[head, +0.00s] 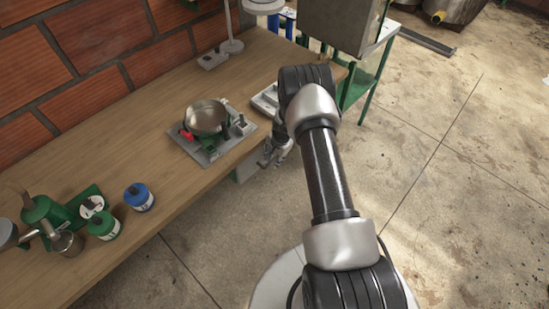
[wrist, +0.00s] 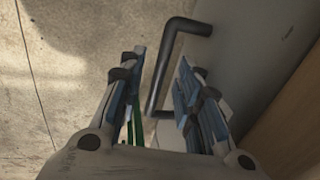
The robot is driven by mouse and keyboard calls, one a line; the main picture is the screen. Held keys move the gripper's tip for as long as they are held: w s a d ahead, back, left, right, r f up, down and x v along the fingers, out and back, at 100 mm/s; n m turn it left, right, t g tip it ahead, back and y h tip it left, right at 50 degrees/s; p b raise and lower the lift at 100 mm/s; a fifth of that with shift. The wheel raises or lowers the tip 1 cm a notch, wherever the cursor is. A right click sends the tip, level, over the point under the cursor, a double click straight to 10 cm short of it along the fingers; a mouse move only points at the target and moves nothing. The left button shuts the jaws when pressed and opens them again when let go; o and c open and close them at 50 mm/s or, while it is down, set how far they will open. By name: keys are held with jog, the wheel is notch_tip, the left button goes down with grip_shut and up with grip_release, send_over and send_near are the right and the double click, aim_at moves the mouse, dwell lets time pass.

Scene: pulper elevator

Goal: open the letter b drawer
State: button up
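A dark bent bar handle (wrist: 188,25) stands out from a smooth grey panel (wrist: 255,45) in the wrist view, which looks like a drawer front. No letter shows on it, so I cannot tell which drawer it is. My gripper (wrist: 160,62) is open, its two fingers on either side of the handle's long bar. I cannot tell whether either finger touches it. In the head view my gripper (head: 275,152) is at the table's front edge, small and partly hidden by my arm. A pale unit (head: 248,168) shows a little below the tabletop there.
The wooden table (head: 180,85) runs along a brick wall. A metal pan on a grey stand (head: 206,117) sits near the gripper. Green and blue jars (head: 138,197) are at the lower left. A green-framed metal stand (head: 362,80) is behind. Concrete floor to the right is open.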

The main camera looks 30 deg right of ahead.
grip_shut()
dwell(0.7)
